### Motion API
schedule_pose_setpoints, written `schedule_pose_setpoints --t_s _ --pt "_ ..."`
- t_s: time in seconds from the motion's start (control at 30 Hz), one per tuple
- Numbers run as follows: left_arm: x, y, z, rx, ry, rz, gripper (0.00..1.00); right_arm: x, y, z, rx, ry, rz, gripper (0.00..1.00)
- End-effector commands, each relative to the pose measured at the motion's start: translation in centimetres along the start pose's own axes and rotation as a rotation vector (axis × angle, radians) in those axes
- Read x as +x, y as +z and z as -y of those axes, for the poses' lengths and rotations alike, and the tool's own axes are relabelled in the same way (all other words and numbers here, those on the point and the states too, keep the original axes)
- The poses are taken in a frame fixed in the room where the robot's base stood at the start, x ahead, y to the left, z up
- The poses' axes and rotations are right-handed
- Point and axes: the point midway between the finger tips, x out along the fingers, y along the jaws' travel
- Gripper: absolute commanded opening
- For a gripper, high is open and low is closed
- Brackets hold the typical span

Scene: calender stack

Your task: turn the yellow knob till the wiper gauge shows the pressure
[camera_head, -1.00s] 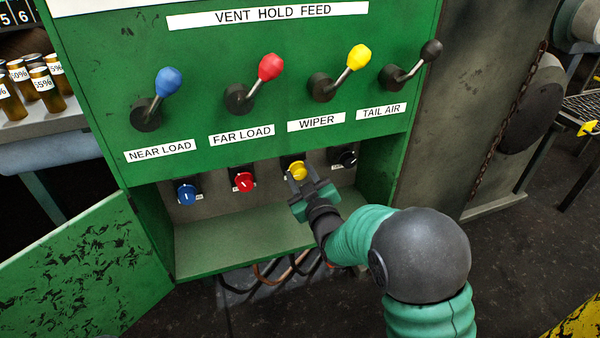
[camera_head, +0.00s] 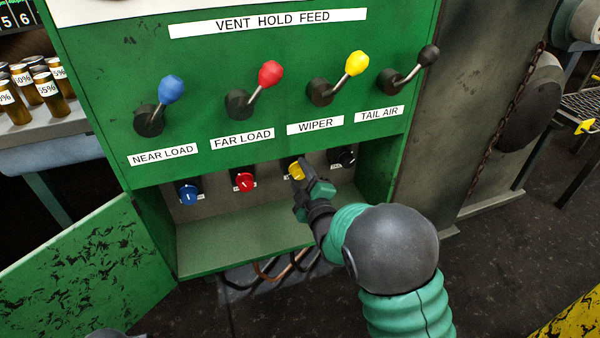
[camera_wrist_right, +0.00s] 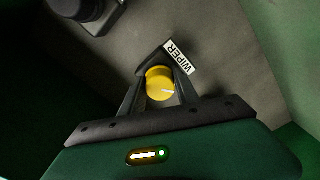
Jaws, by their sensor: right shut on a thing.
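The yellow knob (camera_head: 294,171) is on the recessed grey panel below the WIPER label (camera_head: 315,126). It also shows in the right wrist view (camera_wrist_right: 158,80), beside a small WIPER tag (camera_wrist_right: 179,57); a pale pointer line on its face points right. My right gripper (camera_head: 299,177) is shut on the yellow knob, one finger on each side of it. The gripper hides part of the knob in the head view. No wiper gauge can be made out.
A blue knob (camera_head: 188,193) and a red knob (camera_head: 244,182) sit left of the yellow one, a black knob (camera_head: 343,157) right. Levers stick out above, including the yellow-tipped one (camera_head: 357,64). The green door (camera_head: 85,270) hangs open at left. A shelf (camera_head: 240,240) lies below.

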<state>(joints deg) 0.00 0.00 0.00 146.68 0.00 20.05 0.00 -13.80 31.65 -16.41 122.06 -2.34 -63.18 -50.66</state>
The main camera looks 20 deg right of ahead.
Motion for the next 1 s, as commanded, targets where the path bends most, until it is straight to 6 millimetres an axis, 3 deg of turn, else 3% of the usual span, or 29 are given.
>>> schedule_pose_setpoints --t_s 0.4,0.43,0.6,0.87,1.0 --pt "0.0 0.0 0.0 0.000 0.000 0.000 0.36 -0.1 -0.1 0.6 -0.009 -0.012 -0.002 0.00" --pt "0.0 0.0 0.0 0.000 0.000 0.000 0.36 -0.1 -0.1 0.6 -0.009 -0.013 -0.002 0.39" --pt "0.0 0.0 0.0 0.000 0.000 0.000 0.36 -0.1 -0.1 0.5 -0.008 -0.009 -0.002 0.59" --pt "0.0 0.0 0.0 0.000 0.000 0.000 0.36 -0.1 0.0 0.2 -0.008 -0.005 -0.001 0.59" --pt "-0.7 -0.2 0.0 0.000 0.000 0.000 0.36 -1.1 -0.1 0.0 -0.007 -0.006 0.001 0.59"
